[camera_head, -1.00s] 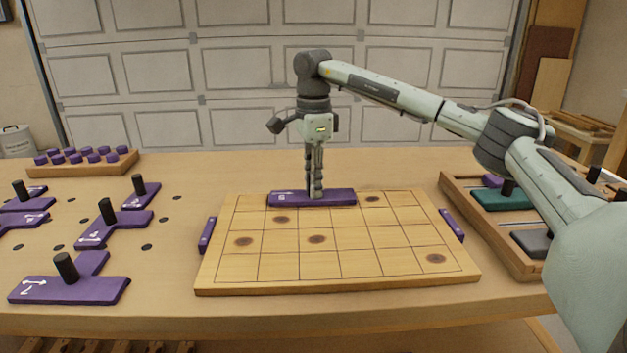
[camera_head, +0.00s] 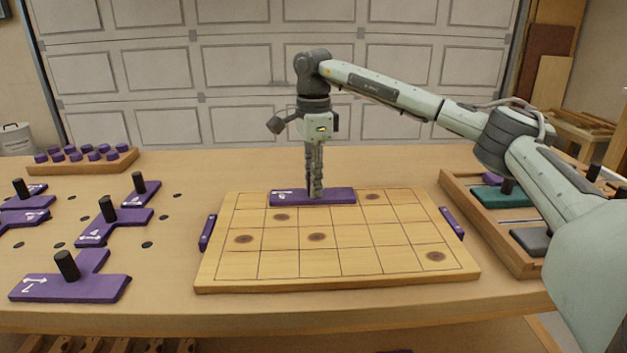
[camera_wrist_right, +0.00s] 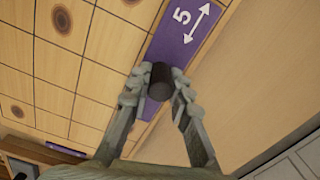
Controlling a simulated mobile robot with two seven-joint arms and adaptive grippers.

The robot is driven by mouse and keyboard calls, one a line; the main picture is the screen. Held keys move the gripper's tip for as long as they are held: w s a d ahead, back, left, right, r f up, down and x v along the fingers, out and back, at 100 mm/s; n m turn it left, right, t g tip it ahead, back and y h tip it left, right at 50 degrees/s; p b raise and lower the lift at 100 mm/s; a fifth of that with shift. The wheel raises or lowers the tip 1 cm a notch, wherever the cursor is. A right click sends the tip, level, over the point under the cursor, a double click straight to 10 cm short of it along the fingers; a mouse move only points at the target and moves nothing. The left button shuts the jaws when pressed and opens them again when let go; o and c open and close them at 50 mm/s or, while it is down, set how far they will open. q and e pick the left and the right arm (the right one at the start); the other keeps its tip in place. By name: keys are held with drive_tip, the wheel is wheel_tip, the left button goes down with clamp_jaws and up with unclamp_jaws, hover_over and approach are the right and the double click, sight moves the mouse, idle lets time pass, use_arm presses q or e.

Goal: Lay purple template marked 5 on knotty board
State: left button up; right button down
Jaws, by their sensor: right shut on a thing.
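The purple template marked 5 (camera_head: 335,195) lies along the far edge of the knotty board (camera_head: 375,269), over its back row of squares. Its white 5 and double arrow show in the right wrist view (camera_wrist_right: 184,25). My right gripper (camera_head: 316,194) is shut on the template's dark upright knob (camera_wrist_right: 160,82), with one finger on each side. In the head view the fingers hide the knob. The template looks flat on the board; any small gap under it cannot be told. My left gripper is not in view.
Other purple templates with black knobs, one of them nearest the front (camera_head: 70,287), lie on the left of the bench (camera_head: 180,300). A block of purple pegs (camera_head: 85,160) stands behind them. Purple strips (camera_head: 207,232) flank the board. A wooden tray (camera_head: 487,232) is at right.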

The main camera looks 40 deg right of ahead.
idle(0.8)
drive_tip(key=c, duration=1.3)
unclamp_jaws()
drive_tip(key=shift+o, duration=0.4)
drive_tip(key=shift+f, duration=0.1)
drive_tip(key=o, duration=0.3)
drive_tip(key=shift+r+p, duration=0.55)
drive_tip(key=shift+r, duration=3.5)
